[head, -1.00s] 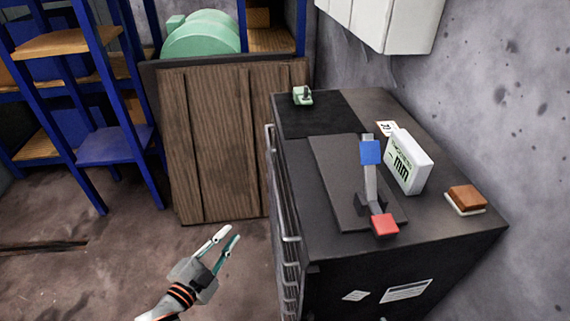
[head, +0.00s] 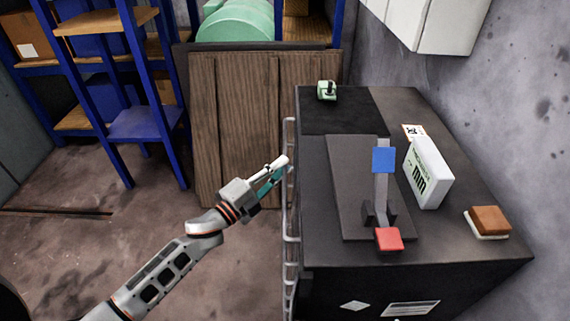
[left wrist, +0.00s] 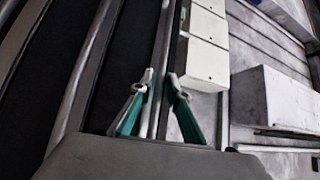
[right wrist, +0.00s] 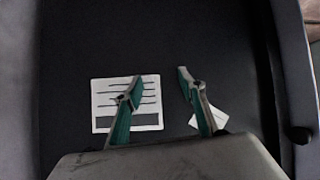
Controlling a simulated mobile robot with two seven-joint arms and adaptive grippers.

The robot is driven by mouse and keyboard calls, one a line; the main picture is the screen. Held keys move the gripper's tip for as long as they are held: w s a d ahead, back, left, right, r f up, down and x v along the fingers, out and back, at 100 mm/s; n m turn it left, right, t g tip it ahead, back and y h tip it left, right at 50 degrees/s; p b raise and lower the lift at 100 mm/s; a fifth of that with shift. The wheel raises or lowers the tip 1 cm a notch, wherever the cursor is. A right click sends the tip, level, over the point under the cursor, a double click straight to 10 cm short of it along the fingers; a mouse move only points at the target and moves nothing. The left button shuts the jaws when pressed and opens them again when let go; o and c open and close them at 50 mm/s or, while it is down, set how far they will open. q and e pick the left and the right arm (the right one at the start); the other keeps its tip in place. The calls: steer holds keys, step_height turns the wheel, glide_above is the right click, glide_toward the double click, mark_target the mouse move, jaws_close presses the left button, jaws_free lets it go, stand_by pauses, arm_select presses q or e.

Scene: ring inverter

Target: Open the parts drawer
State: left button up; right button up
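The black drawer cabinet (head: 440,240) stands at the right, with a column of silver bar handles (head: 291,225) along its left face. The drawers' fronts are seen nearly edge-on in the head view, so I cannot tell which one is the parts drawer. My left gripper (head: 277,166) is level with the upper handles, close to that face. In the left wrist view its teal fingers (left wrist: 160,78) are apart, with a thin silver bar (left wrist: 157,100) running between them; contact is not clear. My right gripper (right wrist: 159,76) is open and empty, facing a dark surface with white labels.
Blue shelving (head: 140,120) stands behind left. Floor left of the cabinet is clear.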

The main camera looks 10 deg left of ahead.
arm_select(q)
steer(key=shift+x, duration=0.95)
jaws_close()
steer(key=s+a+b, duration=0.1)
steer(key=s+a, duration=0.2)
steer(key=a, duration=1.2)
steer(key=s+a+b, duration=0.2)
steer(key=s+a, duration=0.1)
steer(key=a, duration=1.2)
steer(key=shift+a, duration=0.4)
steer(key=shift+s, duration=0.15)
